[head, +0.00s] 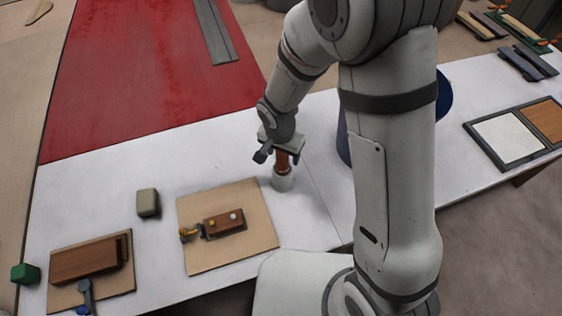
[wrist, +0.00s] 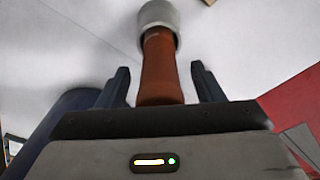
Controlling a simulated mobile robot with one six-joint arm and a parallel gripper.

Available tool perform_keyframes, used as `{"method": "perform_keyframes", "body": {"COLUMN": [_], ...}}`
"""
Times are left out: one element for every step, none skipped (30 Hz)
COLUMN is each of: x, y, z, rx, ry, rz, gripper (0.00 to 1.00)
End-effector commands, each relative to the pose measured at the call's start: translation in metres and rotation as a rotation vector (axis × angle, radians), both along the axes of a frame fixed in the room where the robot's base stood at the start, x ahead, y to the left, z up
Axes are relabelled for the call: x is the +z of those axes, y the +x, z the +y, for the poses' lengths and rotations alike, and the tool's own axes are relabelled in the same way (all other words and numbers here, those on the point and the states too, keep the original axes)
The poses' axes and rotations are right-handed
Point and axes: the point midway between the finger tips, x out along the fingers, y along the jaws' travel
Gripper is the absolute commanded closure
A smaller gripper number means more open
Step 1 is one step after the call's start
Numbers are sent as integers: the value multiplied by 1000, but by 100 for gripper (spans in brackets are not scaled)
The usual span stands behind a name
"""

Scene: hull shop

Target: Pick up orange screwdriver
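An orange-brown handle (head: 282,162), which I take for the orange screwdriver, stands upright on the white table (head: 110,180). Its lower end meets a pale cylindrical piece (head: 282,183); I cannot tell whether this is a holder or part of it. No shaft or tip shows. My gripper (head: 279,157) is directly above, pointing down, with its fingers at the handle's upper part. In the wrist view the handle (wrist: 161,65) lies between the two open fingers (wrist: 161,86), with a gap on each side. The pale piece (wrist: 159,14) shows beyond it.
A wooden board (head: 255,215) with a small brown block lies in front, left of the handle. A grey block (head: 147,203) and another board (head: 126,276) are farther left. A blue round container (head: 343,140) stands close right, partly behind my arm. A red surface (head: 140,80) lies behind.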

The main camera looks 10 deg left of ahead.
Motion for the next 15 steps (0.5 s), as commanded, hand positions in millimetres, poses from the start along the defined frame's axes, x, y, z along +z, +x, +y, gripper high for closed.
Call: {"method": "perform_keyframes", "body": {"x": [0,0,0,0,0,0,0,0,0,0,0,0,0,0,0], "y": [0,0,0,0,0,0,0,0,0,0,0,0,0,0,0], "z": [0,0,0,0,0,0,0,0,0,0,0,0,1,1,1], "rx": [0,0,0,1,1,1,1,1,1,1,1,1,1,1,1], "ry": [0,0,0,0,0,0,0,0,0,0,0,0,0,0,0], "rz": [0,0,0,0,0,0,0,0,0,0,0,0,0,0,0], "gripper": [43,46,49,52,54,57,60,62,66,68,70,74,76,79,82]}}
